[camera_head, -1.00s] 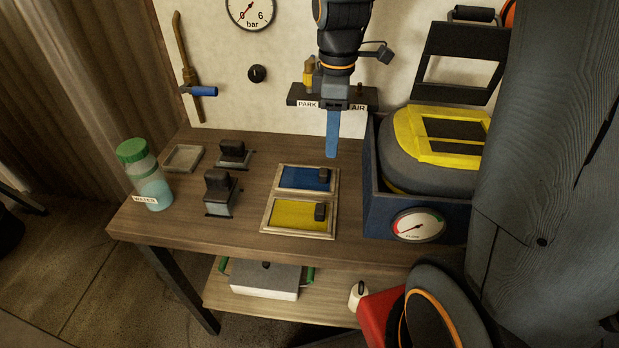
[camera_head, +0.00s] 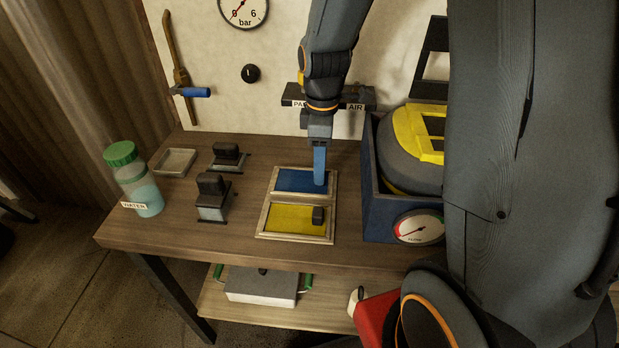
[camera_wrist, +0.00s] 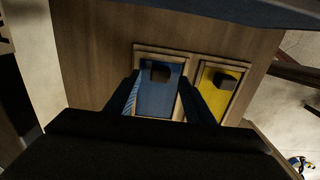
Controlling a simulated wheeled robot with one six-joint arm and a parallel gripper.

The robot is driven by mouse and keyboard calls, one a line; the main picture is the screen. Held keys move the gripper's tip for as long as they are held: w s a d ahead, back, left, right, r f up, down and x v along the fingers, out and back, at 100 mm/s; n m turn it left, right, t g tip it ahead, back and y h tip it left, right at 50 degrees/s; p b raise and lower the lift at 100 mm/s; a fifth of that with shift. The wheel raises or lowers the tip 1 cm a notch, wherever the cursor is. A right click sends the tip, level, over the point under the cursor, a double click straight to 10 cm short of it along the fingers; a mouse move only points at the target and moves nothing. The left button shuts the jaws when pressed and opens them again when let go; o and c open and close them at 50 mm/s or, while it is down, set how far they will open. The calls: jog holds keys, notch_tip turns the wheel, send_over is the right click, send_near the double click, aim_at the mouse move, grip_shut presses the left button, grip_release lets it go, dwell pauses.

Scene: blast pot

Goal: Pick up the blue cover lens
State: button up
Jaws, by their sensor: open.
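The blue cover lens (camera_head: 297,181) lies flat in a light wooden frame on the workbench. It also shows in the wrist view (camera_wrist: 157,100), with a dark block-shaped grip (camera_wrist: 161,73) near one end. My gripper (camera_head: 319,184) points down over the right end of the blue lens, where its blue finger hides the lens's grip in the head view. In the wrist view my gripper (camera_wrist: 165,92) is open, with a finger on either side of the blue lens. Nothing is held between the fingers. Whether the fingertips touch the lens I cannot tell.
A yellow lens (camera_head: 288,218) with a dark grip lies in the frame directly in front. Two dark-handled stamps (camera_head: 212,200) and a water bottle (camera_head: 135,182) stand to the left. A blue box (camera_head: 391,212) with a grey-yellow helmet (camera_head: 407,150) is close on the right.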

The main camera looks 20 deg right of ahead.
jog(key=shift+f, duration=0.8)
jog(key=c, duration=1.1)
